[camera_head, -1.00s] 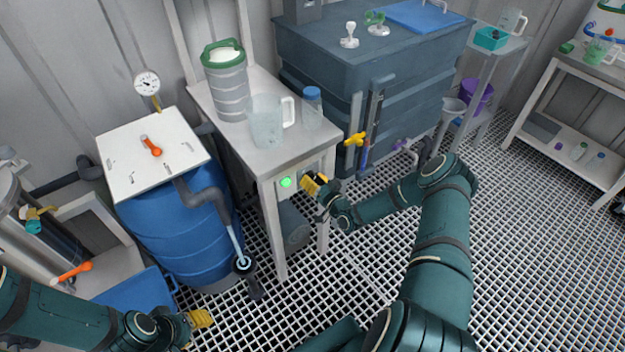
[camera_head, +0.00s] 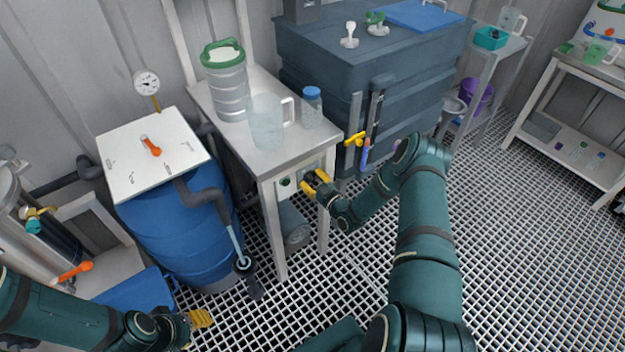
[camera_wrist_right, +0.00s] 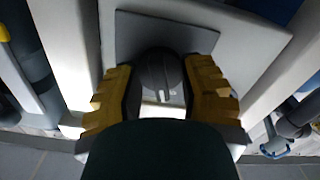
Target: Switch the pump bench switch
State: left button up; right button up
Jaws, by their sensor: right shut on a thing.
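The pump bench switch is a dark round knob (camera_wrist_right: 158,70) with a pale pointer mark, on a grey plate (camera_wrist_right: 205,38) in the right wrist view. My right gripper (camera_wrist_right: 162,92) has its yellow fingers on either side of the knob and is shut on it. In the head view the right gripper (camera_head: 316,182) is at the bench's front panel and covers the knob. A round indicator lamp (camera_head: 285,182) left of it is dark green, unlit. My left gripper (camera_head: 200,318) is low at the left; its finger gap cannot be made out.
The pump bench (camera_head: 262,150) carries a clear jug (camera_head: 266,124), a blue-capped jar (camera_head: 311,108) and a green-lidded canister (camera_head: 226,85). A blue barrel (camera_head: 180,240) stands left of it, a dark tank (camera_head: 380,60) behind right. Open grating floor lies at the right.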

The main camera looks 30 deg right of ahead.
jog(key=shift+w+r+n, duration=0.15)
jog(key=shift+r+n, duration=0.05)
jog(key=shift+n, duration=0.7)
jog(key=o, duration=1.3)
jog(key=shift+f, duration=0.1)
jog(key=shift+s, duration=0.3)
jog(key=s, duration=0.7)
jog(key=s+d, duration=0.1)
jog(key=s, duration=0.3)
jog(key=shift+s, duration=0.25)
